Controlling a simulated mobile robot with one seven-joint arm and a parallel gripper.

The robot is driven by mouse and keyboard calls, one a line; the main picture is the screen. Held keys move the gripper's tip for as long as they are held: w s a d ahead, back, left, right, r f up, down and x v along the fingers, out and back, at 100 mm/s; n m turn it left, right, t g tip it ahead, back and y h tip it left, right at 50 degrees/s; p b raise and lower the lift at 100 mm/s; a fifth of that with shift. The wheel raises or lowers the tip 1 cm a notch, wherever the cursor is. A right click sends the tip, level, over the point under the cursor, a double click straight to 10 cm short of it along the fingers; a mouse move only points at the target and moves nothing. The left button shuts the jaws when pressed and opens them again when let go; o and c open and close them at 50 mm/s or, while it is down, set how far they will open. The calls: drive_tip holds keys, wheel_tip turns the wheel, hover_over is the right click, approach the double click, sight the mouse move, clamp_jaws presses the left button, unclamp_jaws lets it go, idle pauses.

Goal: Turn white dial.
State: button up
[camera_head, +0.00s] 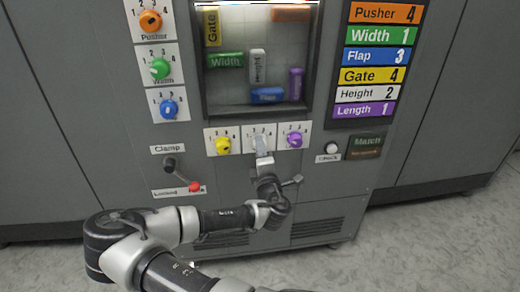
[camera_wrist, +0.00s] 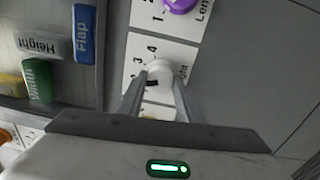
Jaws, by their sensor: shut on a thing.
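The white dial (camera_wrist: 159,73) is on a white plate numbered 1 to 4, with part of the word "Height" showing in the wrist view. My gripper (camera_wrist: 158,84) has one finger on each side of the dial and is shut on it. A black mark shows on the dial's lower left side; the exact number it points to is unclear. In the head view my gripper (camera_head: 262,151) comes from below and hides most of this dial. A legend at the upper right has a white Height row (camera_head: 367,94) reading 2.
A yellow dial (camera_head: 222,145) sits left of the white one and a purple dial (camera_head: 294,140) right of it, both close. Orange (camera_head: 150,21), green (camera_head: 159,69) and blue (camera_head: 168,108) dials line the left. A red-tipped clamp lever (camera_head: 183,177) is lower left; a white check button (camera_head: 332,148) is right.

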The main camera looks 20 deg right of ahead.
idle(0.4)
drive_tip(key=o, duration=1)
drive_tip(key=shift+o, duration=0.2)
drive_tip(key=shift+s, duration=0.1)
drive_tip(key=p+v, duration=0.7)
drive_tip(key=v, duration=1)
drive_tip(key=shift+s+a, duration=0.15)
